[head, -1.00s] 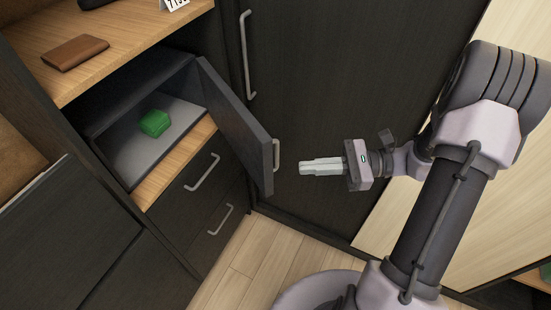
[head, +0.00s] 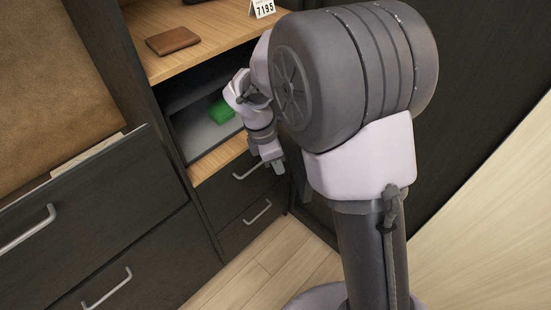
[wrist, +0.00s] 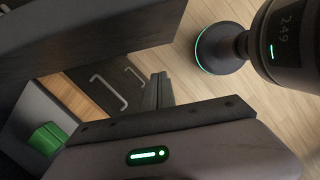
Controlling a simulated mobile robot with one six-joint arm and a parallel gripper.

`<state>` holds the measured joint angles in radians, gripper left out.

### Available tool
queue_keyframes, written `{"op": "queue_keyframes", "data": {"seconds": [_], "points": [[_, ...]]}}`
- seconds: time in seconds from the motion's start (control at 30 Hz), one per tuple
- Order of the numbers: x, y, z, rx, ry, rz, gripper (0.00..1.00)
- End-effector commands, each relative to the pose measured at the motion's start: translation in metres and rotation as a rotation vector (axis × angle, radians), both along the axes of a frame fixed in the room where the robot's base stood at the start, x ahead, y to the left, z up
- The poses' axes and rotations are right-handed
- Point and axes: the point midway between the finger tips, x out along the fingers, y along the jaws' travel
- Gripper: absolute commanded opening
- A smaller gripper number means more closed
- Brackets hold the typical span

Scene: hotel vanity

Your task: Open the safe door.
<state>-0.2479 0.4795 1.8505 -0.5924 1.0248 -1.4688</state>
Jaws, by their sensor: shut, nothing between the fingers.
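The safe (head: 202,138) is a dark box in the cabinet, open at the front, with a green item (head: 222,110) on its grey floor. In the head view my arm hides the safe door. In the wrist view a dark panel, seemingly the safe door (wrist: 100,38), stands swung out across the top left, and the green item (wrist: 47,138) shows at lower left. My gripper (head: 279,168) is shut and empty, pointing down in front of the safe opening. Its fingertips (wrist: 158,88) appear beside the door; I cannot tell whether they touch it.
Drawers with bar handles (head: 257,212) lie below the safe. A brown wallet (head: 173,40) and a number card (head: 262,8) are on the wooden shelf above. Another drawer unit (head: 95,205) stands at left. The wooden floor (head: 265,265) is clear in front.

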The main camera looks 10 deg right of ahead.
Motion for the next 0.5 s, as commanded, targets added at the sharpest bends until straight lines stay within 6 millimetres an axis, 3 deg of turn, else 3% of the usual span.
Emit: {"op": "queue_keyframes", "data": {"seconds": [0.13,0.3,0.5], "points": [[0.000,-0.008,-0.034,0.000,0.003,-0.002,0.00],[0.003,-0.035,-0.030,0.001,-0.002,-0.005,0.00],[0.004,-0.047,-0.028,0.001,-0.002,-0.003,0.00]]}}
